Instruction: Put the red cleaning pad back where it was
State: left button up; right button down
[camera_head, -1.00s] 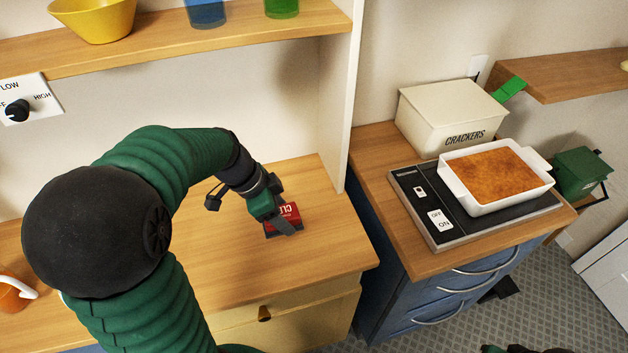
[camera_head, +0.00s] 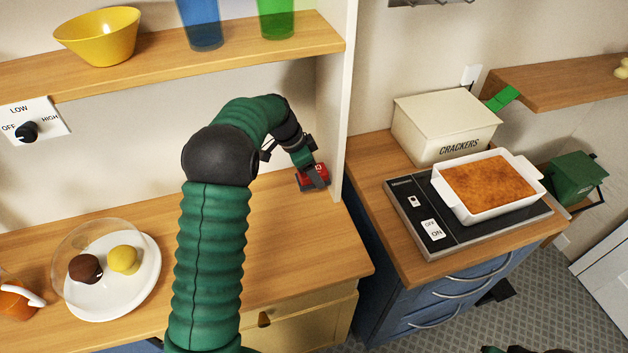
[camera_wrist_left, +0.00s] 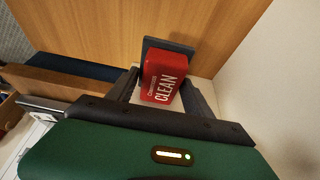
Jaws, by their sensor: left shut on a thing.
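The red cleaning pad (camera_head: 304,182) is at the back right of the wooden counter (camera_head: 290,225), close to the white upright panel (camera_head: 333,130). My left gripper (camera_head: 315,178) is shut on it. In the left wrist view the pad (camera_wrist_left: 163,78) shows as a red block lettered "CLEAN" on a dark grey base, between the two dark fingers of my left gripper (camera_wrist_left: 163,90). Whether its underside touches the counter is hard to tell. My right gripper does not show clearly.
A shelf with a yellow bowl (camera_head: 98,36), a blue cup (camera_head: 202,22) and a green cup (camera_head: 276,16) is above. A baking dish (camera_head: 474,215) and cracker box (camera_head: 443,128) stand right, beyond the panel. The counter's middle is clear.

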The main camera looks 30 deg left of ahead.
aim_at(313, 192)
pick_arm(q)
jog(key=f, duration=0.5)
jog(key=shift+w+a+f, duration=0.15)
jog(key=shift+w+a, duration=0.05)
jog(key=shift+a, duration=0.1)
jog(key=shift+s+d+f, duration=0.1)
jog(key=shift+f, duration=0.05)
jog(key=o, duration=1.3)
